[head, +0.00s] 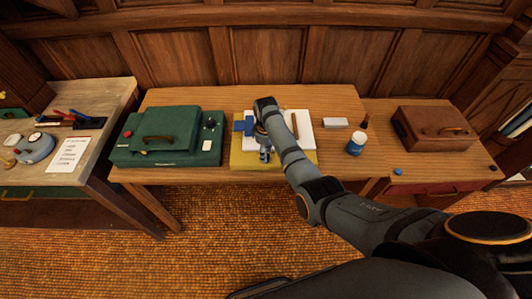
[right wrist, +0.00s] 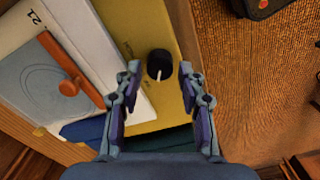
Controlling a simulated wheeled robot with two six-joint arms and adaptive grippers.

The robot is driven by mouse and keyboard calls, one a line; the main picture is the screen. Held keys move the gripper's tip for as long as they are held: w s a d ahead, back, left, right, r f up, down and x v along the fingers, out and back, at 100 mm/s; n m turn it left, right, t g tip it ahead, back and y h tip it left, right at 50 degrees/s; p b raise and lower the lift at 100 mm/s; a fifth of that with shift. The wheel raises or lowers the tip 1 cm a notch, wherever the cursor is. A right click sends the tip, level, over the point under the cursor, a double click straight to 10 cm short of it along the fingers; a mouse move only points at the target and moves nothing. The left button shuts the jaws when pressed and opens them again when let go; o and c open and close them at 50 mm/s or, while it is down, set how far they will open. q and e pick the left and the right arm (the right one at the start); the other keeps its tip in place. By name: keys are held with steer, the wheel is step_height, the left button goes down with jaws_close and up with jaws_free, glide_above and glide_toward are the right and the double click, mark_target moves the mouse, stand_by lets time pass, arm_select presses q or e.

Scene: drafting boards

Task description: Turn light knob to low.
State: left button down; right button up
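The light knob (right wrist: 159,64) is round and black with a white pointer line. It sits on the yellow board (right wrist: 122,32), beside small print too small to read. In the right wrist view the pointer aims toward the bottom, slightly right. My right gripper (right wrist: 159,82) is open and empty, with its fingertips on either side of and just short of the knob. In the head view my right gripper (head: 265,155) is over the yellow board (head: 245,160), and I cannot make out the knob there. My left gripper is not in view.
A green case (head: 170,137) stands left of the board. A brown case (head: 435,128) is farther right. An orange-brown handle (right wrist: 68,88) lies near the gripper in the wrist view.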

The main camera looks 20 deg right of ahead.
steer(key=shift+f, duration=0.7)
steer(key=shift+c, duration=0.2)
jaws_close()
